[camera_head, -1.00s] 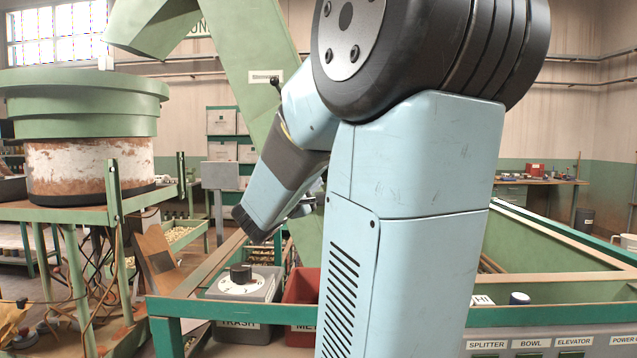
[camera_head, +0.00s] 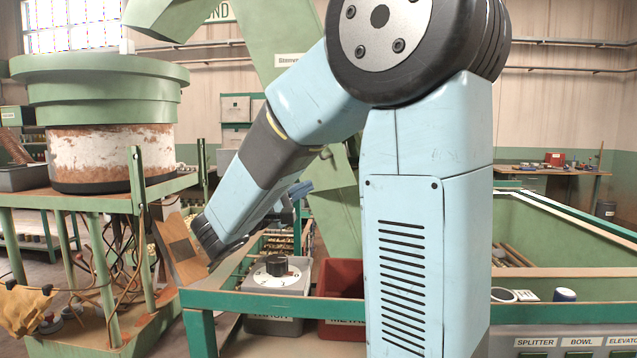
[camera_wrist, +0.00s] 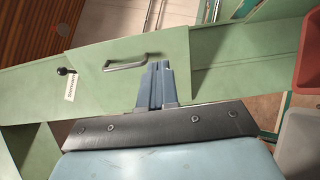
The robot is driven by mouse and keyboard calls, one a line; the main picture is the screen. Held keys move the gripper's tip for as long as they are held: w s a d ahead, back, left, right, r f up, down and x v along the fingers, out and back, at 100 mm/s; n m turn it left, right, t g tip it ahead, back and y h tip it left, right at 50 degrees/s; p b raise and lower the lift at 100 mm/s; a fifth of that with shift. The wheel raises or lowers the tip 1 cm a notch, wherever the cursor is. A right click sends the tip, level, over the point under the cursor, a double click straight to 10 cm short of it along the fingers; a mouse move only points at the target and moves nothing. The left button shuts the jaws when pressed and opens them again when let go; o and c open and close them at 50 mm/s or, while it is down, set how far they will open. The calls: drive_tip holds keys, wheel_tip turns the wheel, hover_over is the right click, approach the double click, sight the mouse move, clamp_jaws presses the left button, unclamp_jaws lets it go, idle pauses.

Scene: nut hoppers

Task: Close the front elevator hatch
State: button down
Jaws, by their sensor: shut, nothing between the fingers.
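The green elevator chute (camera_head: 262,40) rises at the back, behind my arm. In the wrist view a green hatch panel (camera_wrist: 100,82) with a metal bar handle (camera_wrist: 124,63) lies on the elevator's green casing (camera_wrist: 215,45). A black knob with a small white tag (camera_wrist: 70,88) sits left of the panel. My gripper (camera_wrist: 155,72) shows in the wrist view with its blue-grey fingers together, empty, just below and right of the handle. I cannot tell whether the fingers touch the panel. In the head view my arm hides most of the lower elevator.
A grey bin with a dial (camera_head: 276,283) and a red bin (camera_head: 340,279) stand behind the green frame's front rail (camera_head: 250,303). A green bowl machine (camera_head: 98,90) stands at the left. A labelled control panel (camera_head: 560,341) is at the lower right.

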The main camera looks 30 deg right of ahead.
sight(347, 166)
drive_tip(key=x, duration=1.3)
